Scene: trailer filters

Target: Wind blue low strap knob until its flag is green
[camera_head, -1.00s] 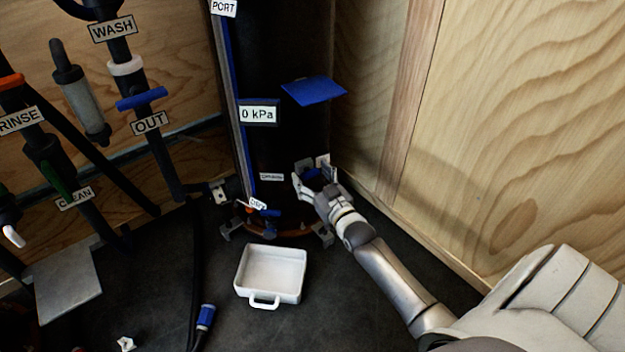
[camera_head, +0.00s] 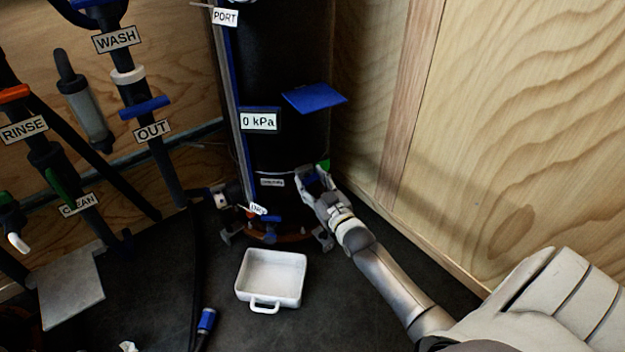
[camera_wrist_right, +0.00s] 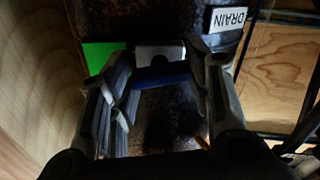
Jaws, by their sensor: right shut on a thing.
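The blue low strap knob (camera_wrist_right: 162,76) sits low on the black tank (camera_head: 285,130), between my right gripper's fingers. In the head view only a bit of its blue shows between the fingers. My right gripper (camera_head: 313,178) is shut on the knob; it also shows in the right wrist view (camera_wrist_right: 160,85). A green flag (camera_wrist_right: 100,55) shows beside the knob in the right wrist view. Its green face also shows just behind the fingertips in the head view (camera_head: 325,164). My left gripper is not in view.
A white tray (camera_head: 246,286) stands on the dark floor in front of the tank. A blue plate (camera_head: 314,97) sticks out above my gripper. The wooden wall (camera_head: 500,130) is close on the right. Hoses and labelled valves fill the left side.

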